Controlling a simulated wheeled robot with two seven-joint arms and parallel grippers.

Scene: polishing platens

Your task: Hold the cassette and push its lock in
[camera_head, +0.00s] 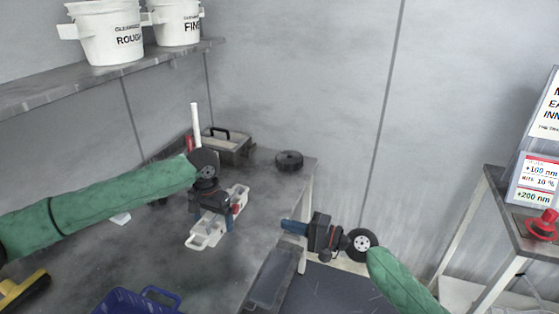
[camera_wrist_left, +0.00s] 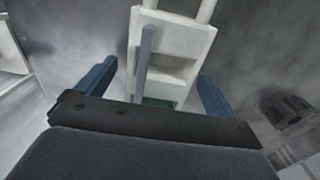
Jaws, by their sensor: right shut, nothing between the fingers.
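The white cassette (camera_head: 207,235) lies on the grey bench in the head view, with a loop-like opening at its near end. In the left wrist view the cassette (camera_wrist_left: 178,40) runs between my blue fingers, with a grey upright bar (camera_wrist_left: 146,55) on it. I cannot tell which part is the lock. My left gripper (camera_head: 218,215) is above the cassette, open, one finger on each side, with gaps visible. My right gripper (camera_head: 286,225) is shut and empty, right of the cassette near the bench edge.
A grey case (camera_head: 228,148) with a black handle and a dark round puck (camera_head: 289,160) are at the back. A blue basket (camera_head: 135,302) and a yellow-black item (camera_head: 22,290) are at the front left. A side table with a red knob (camera_head: 541,224) stands far right.

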